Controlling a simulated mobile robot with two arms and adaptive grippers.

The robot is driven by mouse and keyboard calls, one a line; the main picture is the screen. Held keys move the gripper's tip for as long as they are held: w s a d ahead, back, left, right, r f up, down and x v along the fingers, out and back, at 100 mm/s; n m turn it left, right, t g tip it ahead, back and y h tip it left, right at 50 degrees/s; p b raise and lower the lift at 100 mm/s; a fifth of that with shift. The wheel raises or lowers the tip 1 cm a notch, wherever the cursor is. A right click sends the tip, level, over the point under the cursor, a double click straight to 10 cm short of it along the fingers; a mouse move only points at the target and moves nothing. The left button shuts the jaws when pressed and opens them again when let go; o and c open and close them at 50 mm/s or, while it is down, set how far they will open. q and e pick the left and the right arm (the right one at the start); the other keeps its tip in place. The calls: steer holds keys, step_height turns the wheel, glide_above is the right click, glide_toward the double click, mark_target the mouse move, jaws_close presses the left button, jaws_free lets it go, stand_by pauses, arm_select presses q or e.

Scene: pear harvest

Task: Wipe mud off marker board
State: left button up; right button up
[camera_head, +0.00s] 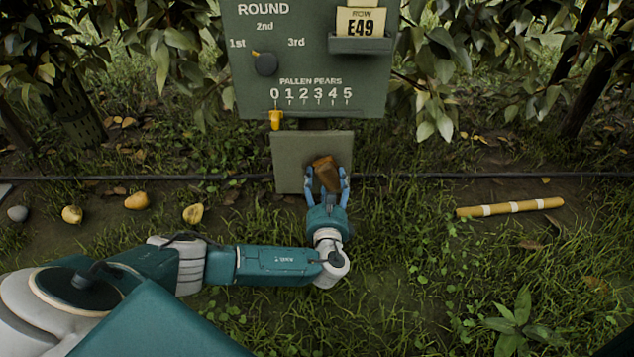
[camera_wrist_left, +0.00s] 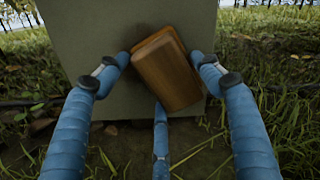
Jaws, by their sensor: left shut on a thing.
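The marker board (camera_head: 287,165) is a small plain grey-green panel below the large sign. It also fills the upper middle of the left wrist view (camera_wrist_left: 75,35). My left gripper (camera_head: 327,174) is in front of its right half, shut on a brown wooden-looking block (camera_head: 325,168). The block is tilted between the blue fingers in the left wrist view (camera_wrist_left: 168,72), at or very near the board's face; I cannot tell if it touches. A faint dark smudge, perhaps mud, shows around the block's upper edge; the block hides part of it. My right gripper is out of view.
The large green sign (camera_head: 255,95) stands above, with a dark round knob (camera_head: 265,63), a yellow slider (camera_head: 275,119) and an E49 card (camera_head: 360,22). A dark hose (camera_head: 440,176) crosses behind. Pears (camera_head: 137,201) lie left; a banded yellow stick (camera_head: 510,207) lies right on grass.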

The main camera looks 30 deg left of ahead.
arm_select(q)
steer(key=shift+w+d, duration=0.4)
steer(key=shift+d, duration=0.15)
steer(key=shift+s+r+p, duration=0.1)
steer(key=shift+p, duration=0.25)
steer(key=shift+s+a+p, duration=0.6)
steer(key=shift+s+a, duration=0.1)
steer(key=shift+a, duration=0.5)
steer(key=shift+s+a+p, duration=0.55)
steer(key=shift+s+a, duration=0.15)
steer(key=shift+a, duration=0.45)
steer(key=shift+s+a+p, duration=0.6)
steer(key=shift+s+a, duration=0.1)
steer(key=shift+a, duration=0.5)
steer(key=shift+r+p, duration=0.5)
steer(key=shift+p, duration=0.15)
steer(key=shift+w+d+f, duration=0.15)
steer(key=shift+w+d, duration=0.1)
steer(key=shift+d, duration=0.35)
steer(key=shift+w+d+b, duration=0.25)
steer(key=shift+w+d, duration=0.25)
steer(key=shift+d, duration=0.15)
steer(key=shift+w+d+b, duration=0.2)
steer(key=shift+w+d, duration=0.25)
steer(key=shift+d, duration=0.2)
